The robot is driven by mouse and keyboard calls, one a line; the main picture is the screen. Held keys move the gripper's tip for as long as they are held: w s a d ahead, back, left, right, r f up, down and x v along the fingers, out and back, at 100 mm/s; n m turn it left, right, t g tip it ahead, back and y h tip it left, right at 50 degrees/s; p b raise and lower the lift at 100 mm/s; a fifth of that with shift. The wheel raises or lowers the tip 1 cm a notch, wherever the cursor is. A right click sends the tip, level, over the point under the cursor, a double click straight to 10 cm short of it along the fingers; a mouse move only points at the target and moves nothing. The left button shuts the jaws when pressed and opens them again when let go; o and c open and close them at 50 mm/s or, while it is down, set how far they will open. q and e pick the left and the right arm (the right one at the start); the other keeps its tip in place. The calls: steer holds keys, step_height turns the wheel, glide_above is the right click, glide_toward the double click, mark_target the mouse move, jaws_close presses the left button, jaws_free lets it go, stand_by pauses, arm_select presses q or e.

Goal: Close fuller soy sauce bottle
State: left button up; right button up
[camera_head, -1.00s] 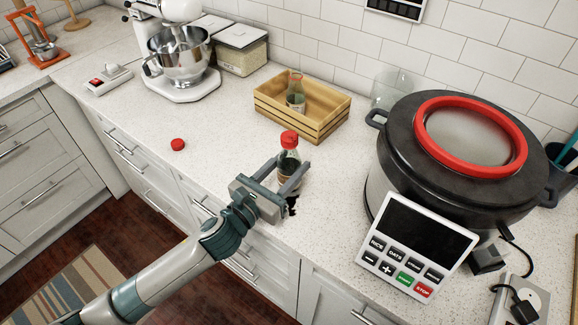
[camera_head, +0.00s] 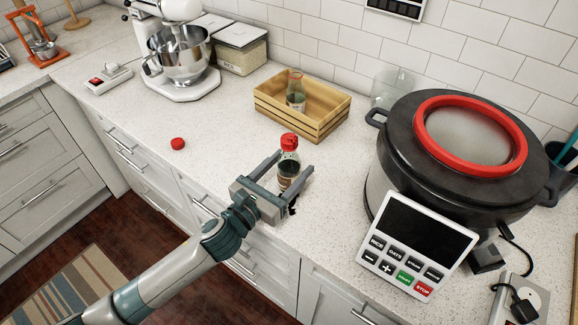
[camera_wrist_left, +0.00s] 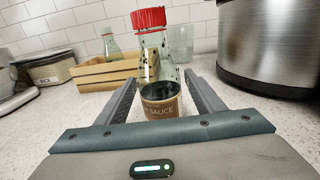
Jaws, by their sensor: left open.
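A soy sauce bottle (camera_head: 289,165) with a red cap (camera_head: 289,141) on top stands upright on the counter. In the left wrist view the bottle (camera_wrist_left: 154,62) shows dark liquid low down and a brown label. A second bottle (camera_head: 296,93) without a red cap stands in the wooden crate (camera_head: 318,124). A loose red cap (camera_head: 178,144) lies on the counter to the left. My left gripper (camera_head: 296,161) is open, its fingers on either side of the capped bottle with gaps showing. My right gripper is out of view.
A large black cooker (camera_head: 400,164) with a control panel stands close on the right. A clear glass (camera_head: 388,88) is behind it. A stand mixer (camera_head: 182,95) and a lidded container (camera_head: 241,54) stand at the back left. The counter around the loose cap is clear.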

arm_select(q)
steer(key=shift+s+a, duration=0.3)
steer(key=shift+s, duration=0.1)
steer(key=b+v, duration=0.3)
steer(key=v, duration=0.6)
steer(key=shift+s+a, duration=0.15)
steer(key=shift+v, duration=0.8)
steer(key=shift+r, duration=0.15)
